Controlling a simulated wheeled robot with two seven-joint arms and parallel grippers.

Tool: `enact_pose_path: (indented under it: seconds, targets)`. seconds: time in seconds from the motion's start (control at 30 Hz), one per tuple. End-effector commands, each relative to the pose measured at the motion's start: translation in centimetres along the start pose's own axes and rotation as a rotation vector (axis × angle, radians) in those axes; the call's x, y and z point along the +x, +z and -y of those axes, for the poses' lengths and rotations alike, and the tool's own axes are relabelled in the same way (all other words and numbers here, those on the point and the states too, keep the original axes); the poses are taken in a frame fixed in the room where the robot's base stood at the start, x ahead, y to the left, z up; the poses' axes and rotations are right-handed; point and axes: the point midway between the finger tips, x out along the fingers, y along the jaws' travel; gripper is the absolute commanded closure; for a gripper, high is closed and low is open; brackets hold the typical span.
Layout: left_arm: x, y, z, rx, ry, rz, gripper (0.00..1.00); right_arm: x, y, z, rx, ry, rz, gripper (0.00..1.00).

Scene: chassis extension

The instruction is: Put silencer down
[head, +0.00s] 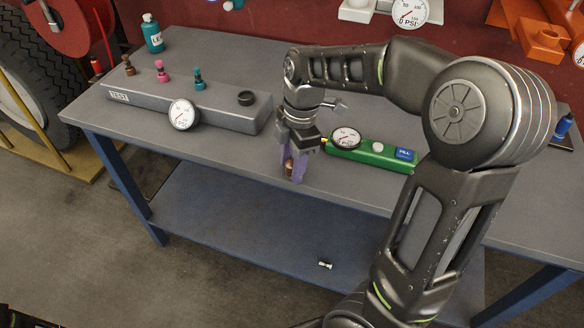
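My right gripper (293,170) reaches down over the table's front edge from the right, with purple fingers pointing down. A small copper-brown piece, seemingly the silencer (289,167), shows between the fingers, which appear closed on it. The fingers hide much of it. I cannot tell whether it touches the table (226,151). My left gripper is not in view.
A grey test block (222,113) with a gauge (183,114) and brown, pink and teal fittings stands left. A green box (370,154) with a gauge (345,138) is right of the gripper. A small fitting (324,265) lies low.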

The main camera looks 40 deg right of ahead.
Motion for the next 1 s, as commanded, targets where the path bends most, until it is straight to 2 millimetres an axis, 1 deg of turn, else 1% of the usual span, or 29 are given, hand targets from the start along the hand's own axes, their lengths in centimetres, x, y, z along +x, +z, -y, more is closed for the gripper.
enact_pose_path:
  seconds: [0.03, 0.4, 0.5, 0.87, 1.0]
  targets:
    - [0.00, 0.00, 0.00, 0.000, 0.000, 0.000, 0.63, 0.00, 0.00, 0.00, 0.000, 0.000, 0.000, 0.63]
    - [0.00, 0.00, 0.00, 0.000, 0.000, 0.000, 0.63, 0.00, 0.00, 0.00, 0.000, 0.000, 0.000, 0.93]
    - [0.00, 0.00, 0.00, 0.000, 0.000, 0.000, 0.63, 0.00, 0.00, 0.00, 0.000, 0.000, 0.000, 1.00]
    - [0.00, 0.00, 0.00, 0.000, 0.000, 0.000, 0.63, -0.03, -0.01, -0.01, 0.000, 0.000, 0.000, 1.00]
    - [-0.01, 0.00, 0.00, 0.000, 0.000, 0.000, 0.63, -0.49, -0.07, -0.05, 0.000, 0.002, 0.000, 1.00]
